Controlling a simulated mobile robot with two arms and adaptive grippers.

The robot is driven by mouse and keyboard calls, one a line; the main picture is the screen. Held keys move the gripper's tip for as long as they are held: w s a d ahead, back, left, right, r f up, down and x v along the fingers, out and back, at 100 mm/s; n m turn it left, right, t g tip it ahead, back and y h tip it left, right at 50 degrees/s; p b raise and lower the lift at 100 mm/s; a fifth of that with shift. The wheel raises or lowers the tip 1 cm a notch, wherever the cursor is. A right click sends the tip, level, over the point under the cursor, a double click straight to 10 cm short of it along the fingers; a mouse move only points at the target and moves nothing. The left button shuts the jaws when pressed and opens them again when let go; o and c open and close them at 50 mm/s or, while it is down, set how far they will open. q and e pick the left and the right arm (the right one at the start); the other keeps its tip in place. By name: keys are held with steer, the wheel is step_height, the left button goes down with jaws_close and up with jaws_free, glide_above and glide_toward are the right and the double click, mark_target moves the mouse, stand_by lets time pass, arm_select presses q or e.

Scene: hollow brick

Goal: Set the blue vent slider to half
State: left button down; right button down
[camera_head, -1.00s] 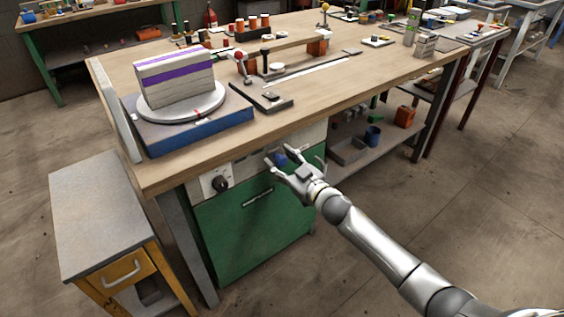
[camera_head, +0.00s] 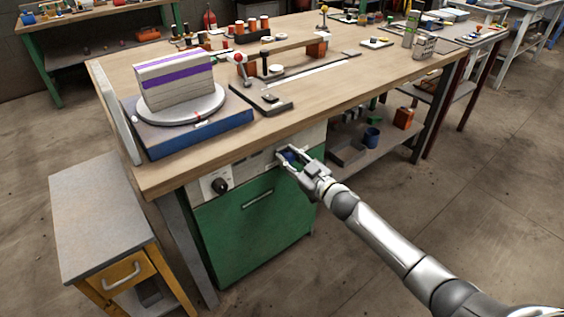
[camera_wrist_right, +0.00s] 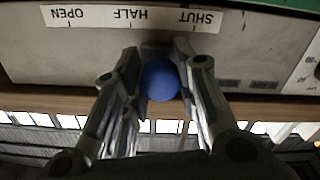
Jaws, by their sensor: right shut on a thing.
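The blue slider knob (camera_head: 290,155) sits on the pale front panel of the cabinet under the workbench. In the right wrist view the blue knob (camera_wrist_right: 160,80) stands between the fingers of my right gripper (camera_wrist_right: 158,72). The label strip (camera_wrist_right: 130,17) reads OPEN, HALF and SHUT, upside down in this view. The knob lies between the HALF and SHUT words. My right gripper (camera_head: 286,161) is shut on the knob in the head view. The fingers hide part of the knob and the slot. My left gripper is not in view.
A black dial (camera_head: 220,185) is on the same panel, to the left. The green cabinet door (camera_head: 245,235) is below, and the bench top (camera_head: 330,85) overhangs above. A small side table (camera_head: 100,205) stands at the left.

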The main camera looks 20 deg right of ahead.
steer(key=d, duration=0.1)
steer(key=w+d, duration=0.1)
steer(key=shift+d, duration=0.4)
steer(key=c, duration=1.1)
jaws_free()
steer(key=shift+s, duration=0.1)
steer(key=v, duration=1.2)
